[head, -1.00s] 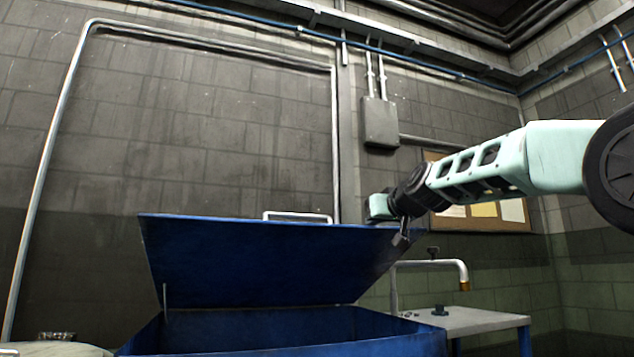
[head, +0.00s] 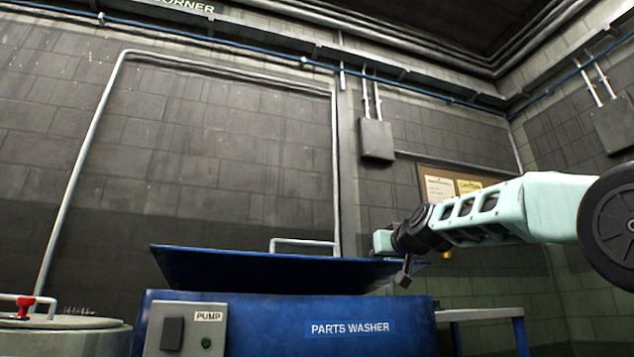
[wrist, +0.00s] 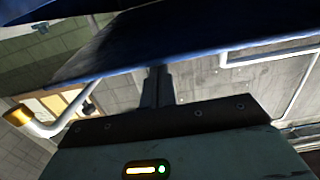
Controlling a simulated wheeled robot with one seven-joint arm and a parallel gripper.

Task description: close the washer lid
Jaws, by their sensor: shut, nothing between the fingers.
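The blue washer lid (head: 275,272) is partly open in the head view, tilted at a shallow angle above the blue washer body (head: 270,312) labelled PARTS WASHER. My gripper (head: 404,275) is at the lid's right end, its fingers shut and empty. In the wrist view the closed fingers (wrist: 157,85) point at the lid (wrist: 200,40), and their tips reach its lower edge. I cannot tell whether they press on it. The inside of the washer is hidden in the head view.
A grey PUMP switch box (head: 186,329) is on the washer's front. A drum with a red-handled fitting (head: 27,303) stands at the left. A side table (head: 485,314) is at the right. A pipe with a brass end (wrist: 18,116) shows in the wrist view.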

